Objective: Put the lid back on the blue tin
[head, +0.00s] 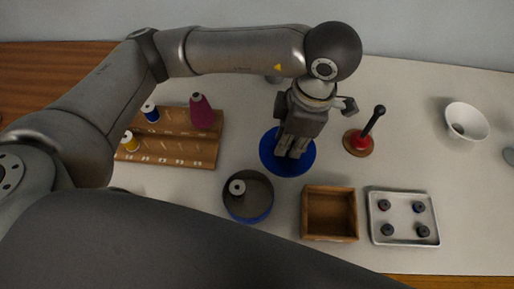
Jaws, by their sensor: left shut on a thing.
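The blue tin (248,218) stands open on the table, and a grey spool-like thing (237,187) sits inside it. The blue lid (304,162), a round disc, is behind the tin and a little to its right, apart from it. My left gripper (292,152) points down at the middle of the lid and is shut on it. The fingers hide the part they grip. I cannot tell whether the lid touches the table or is slightly raised. My right gripper is not in view.
A wooden rack (176,159) with thread spools stands left. A wooden box (329,236) and a metal tray (403,239) with several small spools are right of the tin. A red-and-black stamp-like thing (359,141) stands right of the lid. A white bowl (467,115) is far right.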

